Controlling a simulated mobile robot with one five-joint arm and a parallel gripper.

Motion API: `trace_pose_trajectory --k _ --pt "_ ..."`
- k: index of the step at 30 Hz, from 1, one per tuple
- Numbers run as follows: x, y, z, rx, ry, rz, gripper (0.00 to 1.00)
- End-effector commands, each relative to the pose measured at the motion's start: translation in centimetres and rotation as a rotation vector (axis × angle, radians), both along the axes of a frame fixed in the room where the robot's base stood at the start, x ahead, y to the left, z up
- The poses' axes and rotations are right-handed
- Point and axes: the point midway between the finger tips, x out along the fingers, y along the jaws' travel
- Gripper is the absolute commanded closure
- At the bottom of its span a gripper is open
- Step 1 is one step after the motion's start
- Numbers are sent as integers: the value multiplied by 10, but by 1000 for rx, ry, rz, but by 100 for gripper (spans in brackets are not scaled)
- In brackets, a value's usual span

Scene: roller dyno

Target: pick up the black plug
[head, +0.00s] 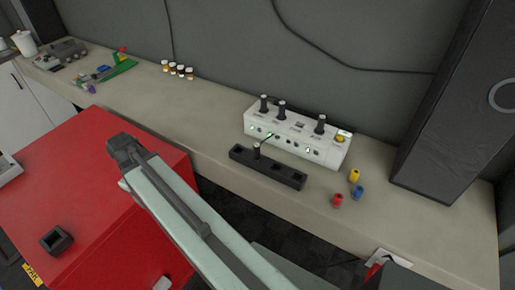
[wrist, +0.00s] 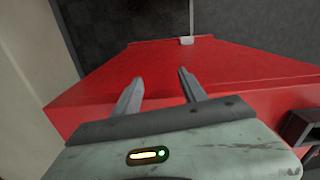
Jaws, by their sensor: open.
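Several black upright pieces stand on the back bench in the head view. One black plug-like piece (head: 257,150) with a pale top stands in a long black holder strip (head: 285,178). Others stand on top of the white box (head: 325,150) behind it. I cannot tell for certain which is the task's black plug. In the wrist view my gripper (wrist: 160,78) is open, with nothing between its two grey fingers. It points over the red cabinet (wrist: 220,62), away from the bench pieces. In the head view its fingers cannot be made out.
Small yellow (head: 354,176), blue (head: 358,193) and red (head: 338,200) pieces lie right of the strip. A large dark cabinet (head: 450,100) stands at the right. Small jars (head: 178,70) are further left. A black open square piece (head: 56,240) sits on the red cabinet.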

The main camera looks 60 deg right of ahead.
Motion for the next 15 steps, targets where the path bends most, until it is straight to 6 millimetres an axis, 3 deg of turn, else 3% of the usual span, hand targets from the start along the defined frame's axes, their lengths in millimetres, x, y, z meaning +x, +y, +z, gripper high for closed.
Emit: trace_pose_trajectory --k 1,3,6,9,12,15 --pt "-8 -52 23 0 0 13 50" --pt "-28 -118 38 0 0 66 50" --pt "-71 -206 58 0 0 145 50" --pt "-121 -276 74 0 0 219 50" --pt "-167 -325 85 0 0 278 50" --pt "-200 -353 90 0 0 318 50"
